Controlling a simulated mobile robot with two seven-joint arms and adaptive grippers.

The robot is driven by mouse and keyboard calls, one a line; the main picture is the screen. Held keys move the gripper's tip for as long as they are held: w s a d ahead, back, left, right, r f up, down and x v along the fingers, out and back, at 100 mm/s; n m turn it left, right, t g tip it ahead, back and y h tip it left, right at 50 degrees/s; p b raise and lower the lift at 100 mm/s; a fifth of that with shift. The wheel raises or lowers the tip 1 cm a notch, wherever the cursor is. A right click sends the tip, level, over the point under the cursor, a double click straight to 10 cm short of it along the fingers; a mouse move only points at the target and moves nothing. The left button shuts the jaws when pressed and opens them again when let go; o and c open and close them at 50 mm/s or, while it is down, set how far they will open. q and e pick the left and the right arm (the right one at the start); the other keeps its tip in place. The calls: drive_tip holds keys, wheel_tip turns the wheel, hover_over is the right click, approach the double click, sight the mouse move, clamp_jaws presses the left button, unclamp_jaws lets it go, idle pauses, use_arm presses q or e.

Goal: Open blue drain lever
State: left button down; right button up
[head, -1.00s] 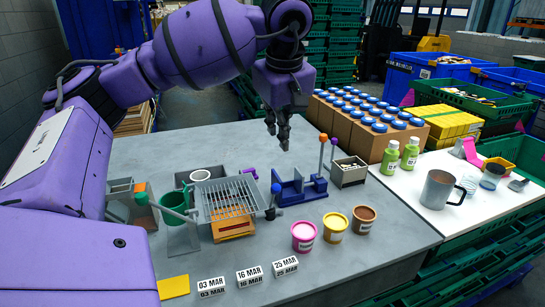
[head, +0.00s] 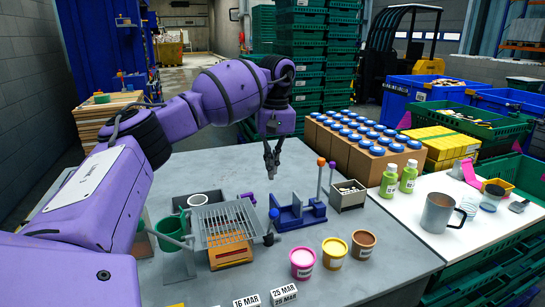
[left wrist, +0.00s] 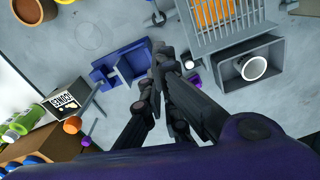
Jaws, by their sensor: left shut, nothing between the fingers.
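The metal grid rack (head: 222,222) stands at the table's middle left. At its right edge is a small lever with a blue knob (head: 273,213) and a dark valve-like part (head: 268,239); I cannot tell its exact position. My left gripper (head: 272,172) is shut and empty. It points down above the table, behind the lever and the blue fixture (head: 300,215), apart from both. In the left wrist view the shut fingertips (left wrist: 161,50) show between the blue fixture (left wrist: 125,66) and the grid rack (left wrist: 228,22). My right gripper is not in view.
A green cup (head: 169,230), a white cup (head: 197,199) and a purple part (head: 247,197) surround the rack. Pink (head: 303,263), yellow (head: 335,252) and brown (head: 362,243) tubs stand in front.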

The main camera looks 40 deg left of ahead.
use_arm(q)
wheel_tip(320, 180, down, 6)
drive_tip(key=s+d+p, duration=0.2)
drive_tip(key=shift+s+d, duration=0.35)
drive_tip(key=shift+s, duration=0.05)
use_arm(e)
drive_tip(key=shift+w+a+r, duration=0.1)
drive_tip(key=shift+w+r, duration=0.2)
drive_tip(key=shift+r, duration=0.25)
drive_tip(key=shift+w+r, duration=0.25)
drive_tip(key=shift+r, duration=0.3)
use_arm(q)
drive_tip(key=shift+a, duration=0.15)
